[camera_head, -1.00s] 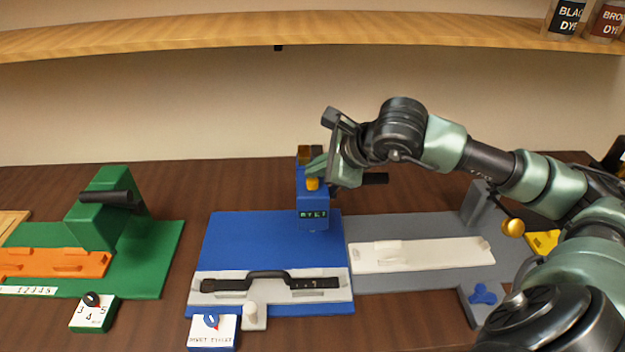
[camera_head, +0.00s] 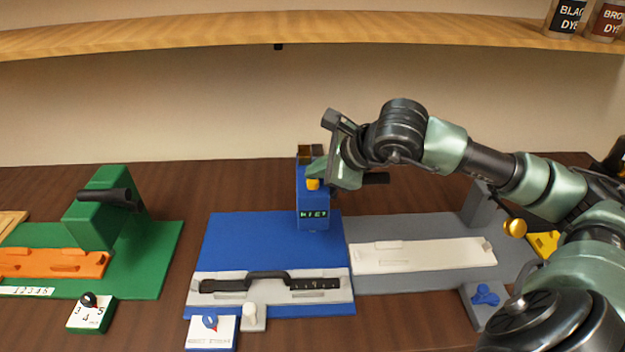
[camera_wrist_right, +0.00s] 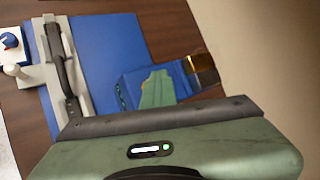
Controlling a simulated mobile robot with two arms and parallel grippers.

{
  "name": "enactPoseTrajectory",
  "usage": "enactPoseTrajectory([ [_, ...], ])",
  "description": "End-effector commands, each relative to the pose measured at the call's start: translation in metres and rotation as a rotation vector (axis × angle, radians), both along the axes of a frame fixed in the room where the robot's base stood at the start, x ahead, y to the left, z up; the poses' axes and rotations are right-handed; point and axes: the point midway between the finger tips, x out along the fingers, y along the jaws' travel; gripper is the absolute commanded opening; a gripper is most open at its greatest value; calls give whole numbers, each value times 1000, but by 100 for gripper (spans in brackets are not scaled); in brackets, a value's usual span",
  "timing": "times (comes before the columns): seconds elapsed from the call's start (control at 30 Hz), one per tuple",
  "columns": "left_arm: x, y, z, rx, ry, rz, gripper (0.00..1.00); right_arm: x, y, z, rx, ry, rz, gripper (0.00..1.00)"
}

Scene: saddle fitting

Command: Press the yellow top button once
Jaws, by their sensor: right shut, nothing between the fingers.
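The yellow button (camera_head: 313,184) shows on the upper front of the blue post (camera_head: 312,208), which has a small green-lit display near its foot. My right gripper (camera_head: 316,169) is shut and empty. Its green fingertips are at the top of the blue post, just above the yellow button in the picture. I cannot tell whether they touch the post or the button. In the right wrist view the shut fingers (camera_wrist_right: 157,88) lie over the blue post (camera_wrist_right: 128,90), and the yellow button is hidden. My left gripper is not in view.
The blue base (camera_head: 235,235) carries a grey tray (camera_head: 275,297) with a black strap. A green station (camera_head: 160,245) with a black handle stands left. A grey station (camera_head: 385,280) with a white bar (camera_head: 425,254) stands right. A wooden shelf (camera_head: 200,32) runs above.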

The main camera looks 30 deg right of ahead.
Motion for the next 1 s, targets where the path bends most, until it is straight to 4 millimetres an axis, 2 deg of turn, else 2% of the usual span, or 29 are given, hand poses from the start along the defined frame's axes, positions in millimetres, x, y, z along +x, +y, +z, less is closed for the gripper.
enactPoseTrajectory([
  [0.5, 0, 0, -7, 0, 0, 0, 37, -2, 0, -10, -1, 12, 0, 0],
  [0.83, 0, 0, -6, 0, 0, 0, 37, -2, 0, -8, -1, 12, 0, 0],
  [1.0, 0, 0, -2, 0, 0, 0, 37, -1, -1, 0, -1, 10, -1, 0],
])
